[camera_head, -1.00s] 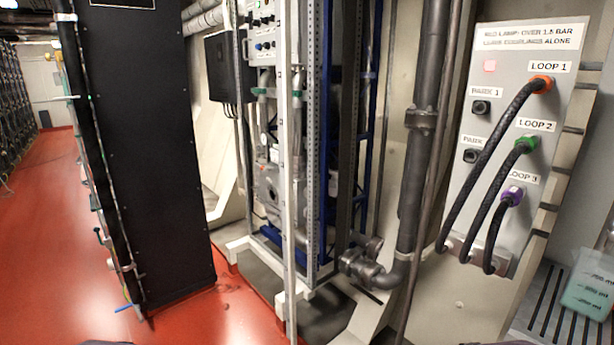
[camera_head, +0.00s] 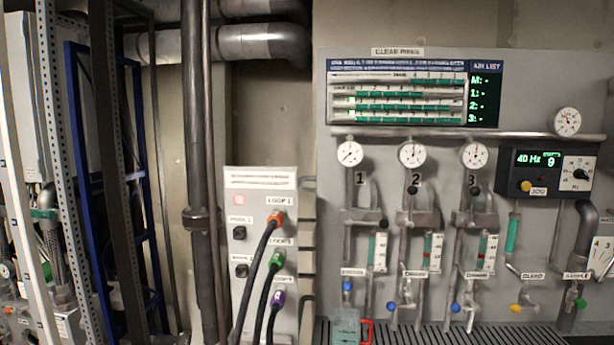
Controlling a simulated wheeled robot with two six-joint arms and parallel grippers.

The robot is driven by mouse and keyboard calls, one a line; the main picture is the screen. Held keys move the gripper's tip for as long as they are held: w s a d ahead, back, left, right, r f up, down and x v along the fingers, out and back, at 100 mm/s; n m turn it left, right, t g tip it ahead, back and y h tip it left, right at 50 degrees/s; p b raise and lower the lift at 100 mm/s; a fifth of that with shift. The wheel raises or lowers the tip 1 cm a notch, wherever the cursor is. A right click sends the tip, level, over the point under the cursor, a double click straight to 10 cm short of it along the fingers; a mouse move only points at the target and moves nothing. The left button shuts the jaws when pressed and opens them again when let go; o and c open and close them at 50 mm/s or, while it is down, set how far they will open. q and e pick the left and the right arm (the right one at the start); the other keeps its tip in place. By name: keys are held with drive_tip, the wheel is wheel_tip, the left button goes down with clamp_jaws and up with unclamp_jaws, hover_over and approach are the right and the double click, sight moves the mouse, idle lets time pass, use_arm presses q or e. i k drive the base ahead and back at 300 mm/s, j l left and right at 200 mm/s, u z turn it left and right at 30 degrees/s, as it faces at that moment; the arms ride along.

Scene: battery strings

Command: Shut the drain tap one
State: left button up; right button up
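The panel of clear pipes (camera_head: 330,215) stands on the right, with pipe columns numbered 1, 2 and 3. Below column 1 there is a small label (camera_head: 353,272), too blurred to read surely. Just under it is a tap with a blue knob (camera_head: 347,286), which I take as drain tap one. Whether the tap is open or shut is too small to tell. The round gauge one (camera_head: 350,153) is above. Neither of my grippers is in view.
A loop box (camera_head: 240,205) with three black hoses stands left of the panel. A dark vertical pipe (camera_head: 201,150) is left of it. A greenish jug (camera_head: 346,325) with a red handle (camera_head: 366,330) stands at the panel's foot by a slatted grating (camera_head: 430,332). A blue frame rises far left.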

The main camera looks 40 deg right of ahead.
sight(347, 287)
drive_tip(key=z, duration=1.55)
